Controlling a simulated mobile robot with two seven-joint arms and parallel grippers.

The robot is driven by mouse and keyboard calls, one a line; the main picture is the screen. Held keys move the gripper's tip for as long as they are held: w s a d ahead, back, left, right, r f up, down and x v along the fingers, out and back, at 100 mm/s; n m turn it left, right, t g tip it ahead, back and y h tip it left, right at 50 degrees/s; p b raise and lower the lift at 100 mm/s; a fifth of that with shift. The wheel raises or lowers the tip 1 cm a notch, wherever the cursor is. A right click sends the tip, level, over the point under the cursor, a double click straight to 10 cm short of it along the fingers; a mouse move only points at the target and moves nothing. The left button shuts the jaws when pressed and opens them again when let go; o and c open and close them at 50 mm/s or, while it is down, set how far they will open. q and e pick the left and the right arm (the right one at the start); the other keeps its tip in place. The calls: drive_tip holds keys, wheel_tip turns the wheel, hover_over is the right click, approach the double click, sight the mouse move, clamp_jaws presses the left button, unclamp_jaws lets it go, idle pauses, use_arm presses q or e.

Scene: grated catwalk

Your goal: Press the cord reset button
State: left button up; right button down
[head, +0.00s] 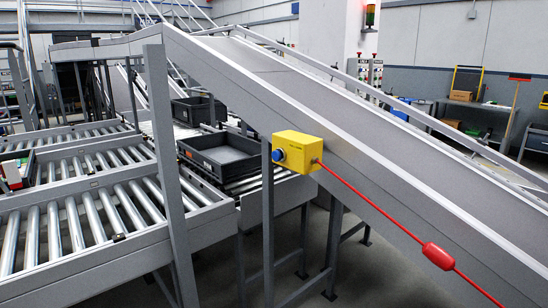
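A yellow switch box (299,151) is mounted on the grey side frame of the sloping conveyor, near the middle of the head view. A round blue button (279,155) sticks out from its left face. A red cord (364,202) runs from the right side of the box down to the lower right. A red oval grip (438,256) sits on the cord. Neither of my grippers shows in the head view, and nothing touches the button.
A grey post (166,170) stands left of the box. A roller conveyor (80,215) fills the left side. Black crates (222,154) sit on rollers behind the box. The sloping conveyor's rail (420,155) crosses to the right. Open floor (385,270) shows below it.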

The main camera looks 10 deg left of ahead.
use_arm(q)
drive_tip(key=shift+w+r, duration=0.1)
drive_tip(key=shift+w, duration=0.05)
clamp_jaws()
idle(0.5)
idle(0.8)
